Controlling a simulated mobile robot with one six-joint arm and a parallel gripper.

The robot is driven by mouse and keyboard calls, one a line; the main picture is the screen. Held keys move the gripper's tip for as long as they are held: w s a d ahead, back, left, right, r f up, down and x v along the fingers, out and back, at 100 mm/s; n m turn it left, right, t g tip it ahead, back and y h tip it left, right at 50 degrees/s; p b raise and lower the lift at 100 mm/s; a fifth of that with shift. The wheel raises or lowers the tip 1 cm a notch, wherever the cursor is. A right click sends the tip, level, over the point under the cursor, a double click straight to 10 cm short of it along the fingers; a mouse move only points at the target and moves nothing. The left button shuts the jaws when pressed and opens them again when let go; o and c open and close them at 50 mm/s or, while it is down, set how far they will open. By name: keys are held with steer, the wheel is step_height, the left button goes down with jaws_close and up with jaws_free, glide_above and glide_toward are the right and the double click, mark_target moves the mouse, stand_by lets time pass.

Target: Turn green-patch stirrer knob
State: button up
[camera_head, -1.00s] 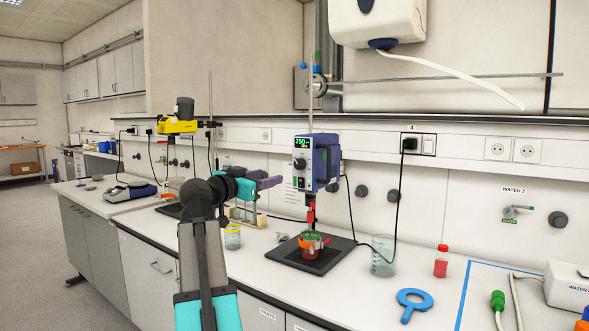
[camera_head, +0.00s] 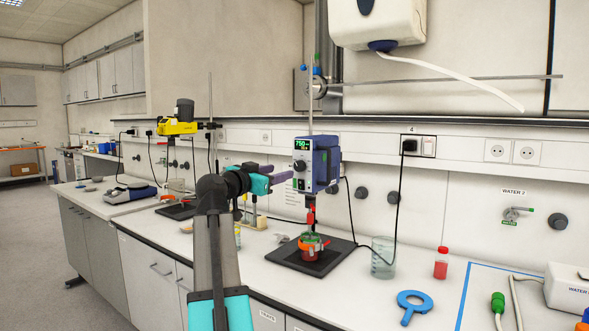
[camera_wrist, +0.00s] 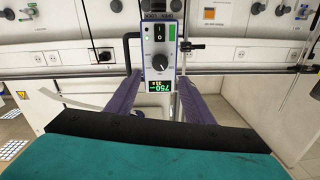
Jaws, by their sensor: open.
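The blue stirrer (camera_head: 320,164) stands on a rod above the bench, its display lit at 750. Its pale front panel shows a dark round knob (camera_wrist: 160,62) and a small green patch (camera_wrist: 172,33) in the wrist view, which is upside down. My gripper (camera_head: 284,179) is open in front of the panel. In the wrist view, the purple fingers of my gripper (camera_wrist: 160,80) lie either side of the panel's lower picture part, with the knob between their lines. The fingers appear apart from the knob; the exact gap is unclear.
An orange-red vessel (camera_head: 309,251) sits under the stirrer on a black base plate (camera_head: 283,256). A yellow stirrer (camera_head: 178,126) is farther left.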

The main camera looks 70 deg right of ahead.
mark_target(298, 167)
steer(key=x, duration=1)
steer(key=shift+p, duration=0.4)
steer(key=c, duration=1.1)
